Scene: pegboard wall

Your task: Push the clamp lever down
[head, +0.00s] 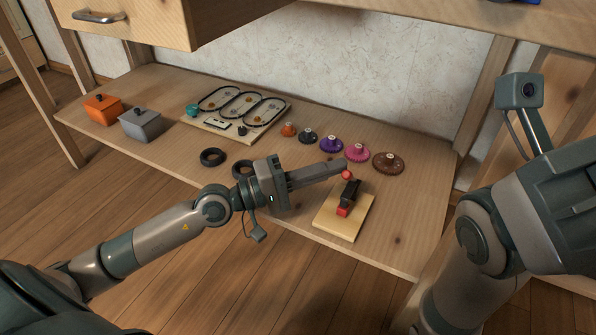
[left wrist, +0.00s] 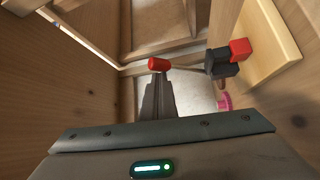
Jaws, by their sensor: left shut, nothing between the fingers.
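The toggle clamp (head: 349,194) has a black body and a red block at its foot, and is fixed on a light wooden board (head: 333,222) on the lower shelf. Its lever ends in a red knob (head: 347,175), raised above the black body. My left gripper (head: 343,168) is shut and empty, its fingertips close to the knob. In the left wrist view, the knob (left wrist: 159,64) appears just beyond the fingertips (left wrist: 157,82), with the thin lever rod running right to the black body (left wrist: 222,63). I cannot tell whether the fingers touch the knob. My right gripper is not in view; only its arm shows.
Several coloured knobbed discs, including a brown one (head: 388,163) and a pink one (head: 357,153), lie behind the clamp. A drawer overhangs the upper left.

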